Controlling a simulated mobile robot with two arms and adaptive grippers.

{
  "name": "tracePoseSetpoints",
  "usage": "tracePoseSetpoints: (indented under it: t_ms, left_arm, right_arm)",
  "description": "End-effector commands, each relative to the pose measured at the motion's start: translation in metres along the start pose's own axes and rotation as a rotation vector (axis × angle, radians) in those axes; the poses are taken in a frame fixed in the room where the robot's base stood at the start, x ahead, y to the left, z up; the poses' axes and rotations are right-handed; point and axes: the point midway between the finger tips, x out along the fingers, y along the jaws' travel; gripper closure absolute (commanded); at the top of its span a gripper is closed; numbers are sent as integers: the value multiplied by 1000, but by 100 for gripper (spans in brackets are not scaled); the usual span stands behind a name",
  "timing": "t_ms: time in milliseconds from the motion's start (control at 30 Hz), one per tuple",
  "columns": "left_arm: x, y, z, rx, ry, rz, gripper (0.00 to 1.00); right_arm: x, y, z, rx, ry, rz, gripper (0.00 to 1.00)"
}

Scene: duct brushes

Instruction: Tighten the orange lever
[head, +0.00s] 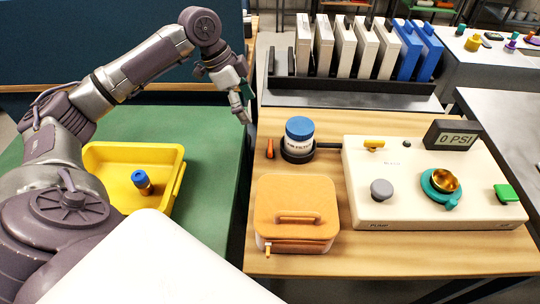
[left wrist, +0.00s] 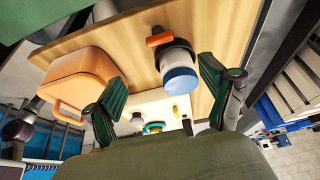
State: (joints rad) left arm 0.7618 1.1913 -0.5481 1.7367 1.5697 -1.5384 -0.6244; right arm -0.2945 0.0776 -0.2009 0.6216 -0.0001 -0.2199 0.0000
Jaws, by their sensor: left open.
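The orange lever (head: 270,148) sticks up at the left side of a black clamp base (head: 297,155) on the wooden table. A white jar with a blue lid (head: 299,128) stands upright in this base. In the left wrist view the lever (left wrist: 160,39) lies across the near side of the jar's black base (left wrist: 176,52). My left gripper (head: 241,108) is in the air, up and left of the lever and apart from it. Its green fingers are spread in the left wrist view (left wrist: 163,92), with nothing held between them. My right gripper is not in view.
An orange box (head: 297,235) with a handle stands in front of the jar. A cream pump unit (head: 400,210) with a 0 PSI display (head: 452,136) is at right. A yellow bin (head: 107,154) holds a blue-capped item. A rack with white and blue panels (head: 345,92) is behind.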

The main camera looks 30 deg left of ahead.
Motion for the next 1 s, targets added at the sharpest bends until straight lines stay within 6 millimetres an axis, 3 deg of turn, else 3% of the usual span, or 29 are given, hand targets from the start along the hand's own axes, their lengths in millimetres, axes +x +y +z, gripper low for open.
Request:
tracePoseSetpoints:
  t_ms: [267,700,1000]
  left_arm:
    - [25,1,2,0,-1,3,17]
    - [114,1,2,0,-1,3,17]
    - [141,0,2,1,0,-1,17]
  right_arm:
    - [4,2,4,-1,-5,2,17]
    - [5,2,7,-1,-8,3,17]
    - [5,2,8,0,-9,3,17]
